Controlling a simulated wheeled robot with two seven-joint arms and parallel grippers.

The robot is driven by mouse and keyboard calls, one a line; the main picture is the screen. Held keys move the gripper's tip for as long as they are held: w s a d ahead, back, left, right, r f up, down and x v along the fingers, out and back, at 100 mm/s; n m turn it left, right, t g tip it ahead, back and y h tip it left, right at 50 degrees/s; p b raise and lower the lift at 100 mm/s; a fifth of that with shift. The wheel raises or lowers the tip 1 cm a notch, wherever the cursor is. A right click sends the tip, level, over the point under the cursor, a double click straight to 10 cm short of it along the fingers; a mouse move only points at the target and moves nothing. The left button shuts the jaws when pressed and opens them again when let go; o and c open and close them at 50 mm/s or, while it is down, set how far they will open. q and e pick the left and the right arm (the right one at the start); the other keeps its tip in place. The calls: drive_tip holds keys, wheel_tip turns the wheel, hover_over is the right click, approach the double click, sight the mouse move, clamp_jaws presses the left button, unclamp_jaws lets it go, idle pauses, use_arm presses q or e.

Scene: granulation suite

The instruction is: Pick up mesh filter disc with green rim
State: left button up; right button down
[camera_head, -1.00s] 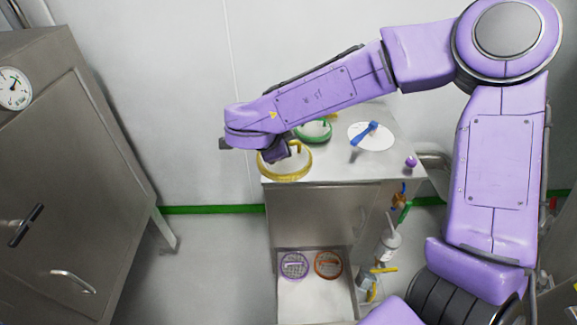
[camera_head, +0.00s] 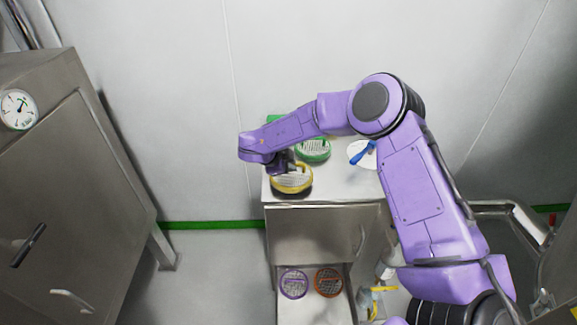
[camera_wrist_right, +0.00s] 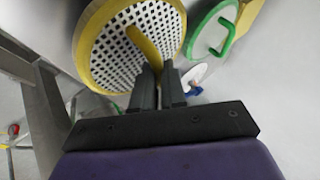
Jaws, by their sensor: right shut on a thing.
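The mesh disc with the green rim (camera_head: 313,156) lies on the metal counter, behind and right of the yellow-rimmed mesh disc (camera_head: 291,188). In the right wrist view the green-rimmed disc (camera_wrist_right: 204,42) shows its green handle and is apart from my fingers. My right gripper (camera_wrist_right: 160,76) is shut on the yellow-rimmed disc (camera_wrist_right: 97,68) by its yellow handle. In the head view the right gripper (camera_head: 284,168) hides part of that disc. I cannot tell whether the yellow-rimmed disc touches the counter. My left gripper is not in view.
The counter (camera_head: 340,188) also bears a white round plate (camera_head: 356,149) with a blue tool (camera_head: 363,153). A purple-rimmed disc (camera_head: 293,294) and an orange-rimmed disc (camera_head: 328,293) lie on the lower shelf. A steel cabinet (camera_head: 75,190) stands left, with open floor between.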

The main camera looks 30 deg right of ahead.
drive_tip(key=shift+w+f, duration=0.1)
drive_tip(key=shift+f, duration=0.55)
drive_tip(key=shift+f, duration=0.1)
drive_tip(key=c, duration=1.2)
unclamp_jaws()
drive_tip(key=shift+r, duration=0.25)
drive_tip(key=b+v, duration=0.1)
drive_tip(key=v, duration=1.1)
